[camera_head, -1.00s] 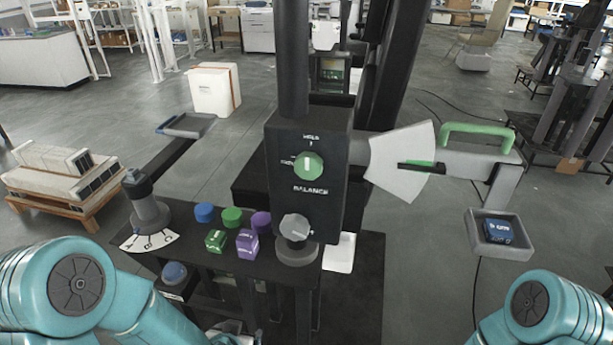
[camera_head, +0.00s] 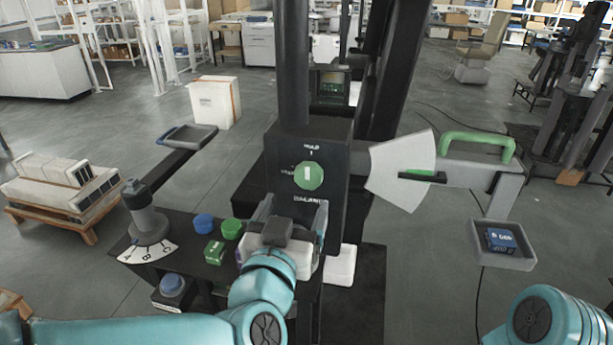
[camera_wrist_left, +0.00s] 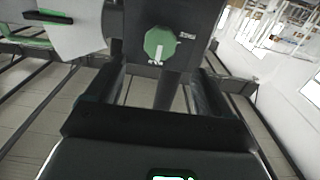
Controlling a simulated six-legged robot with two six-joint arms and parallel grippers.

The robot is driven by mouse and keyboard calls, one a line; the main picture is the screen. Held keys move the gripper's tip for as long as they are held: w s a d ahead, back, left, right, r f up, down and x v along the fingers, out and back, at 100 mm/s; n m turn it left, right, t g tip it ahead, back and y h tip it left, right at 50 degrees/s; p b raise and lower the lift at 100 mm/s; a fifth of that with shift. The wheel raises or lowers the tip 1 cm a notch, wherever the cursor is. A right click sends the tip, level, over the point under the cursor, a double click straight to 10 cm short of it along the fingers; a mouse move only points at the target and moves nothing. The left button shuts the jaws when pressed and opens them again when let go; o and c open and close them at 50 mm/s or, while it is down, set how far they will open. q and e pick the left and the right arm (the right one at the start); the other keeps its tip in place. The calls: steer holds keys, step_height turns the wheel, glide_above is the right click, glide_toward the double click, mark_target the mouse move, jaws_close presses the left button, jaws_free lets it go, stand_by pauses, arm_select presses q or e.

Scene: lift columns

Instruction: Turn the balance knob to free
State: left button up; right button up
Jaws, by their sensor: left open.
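The green balance knob (camera_head: 308,175) is on the front of a black column box (camera_head: 335,150). Its white mark stands upright, toward the HOLD label above it. A second label at its left is hard to read. The knob also shows in the left wrist view (camera_wrist_left: 160,42), with its mark toward the label below it there. My left gripper (camera_head: 293,207) is open and empty, just below and in front of the knob, partly covering the BALANCE lettering. In the wrist view its two fingers (camera_wrist_left: 156,88) are apart, short of the knob. My right gripper is out of view.
A white fan-shaped scale (camera_head: 400,170) and a green-handled beam (camera_head: 477,138) extend right, with a tray (camera_head: 503,246) hanging there. Blue (camera_head: 203,223) and green (camera_head: 231,228) pieces and a lettered dial (camera_head: 148,250) are on the black bench at left.

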mark_target(307, 179)
arm_select(q)
steer(key=w, duration=0.2)
steer(key=w+d+p, duration=0.1)
steer(key=w, duration=0.2)
steer(key=w+p, duration=0.1)
steer(key=w, duration=0.2)
steer(key=shift+d, duration=0.15)
steer(key=shift+w+f, duration=0.1)
steer(key=shift+w, duration=0.5)
steer(key=shift+s, duration=0.1)
steer(key=c, duration=1)
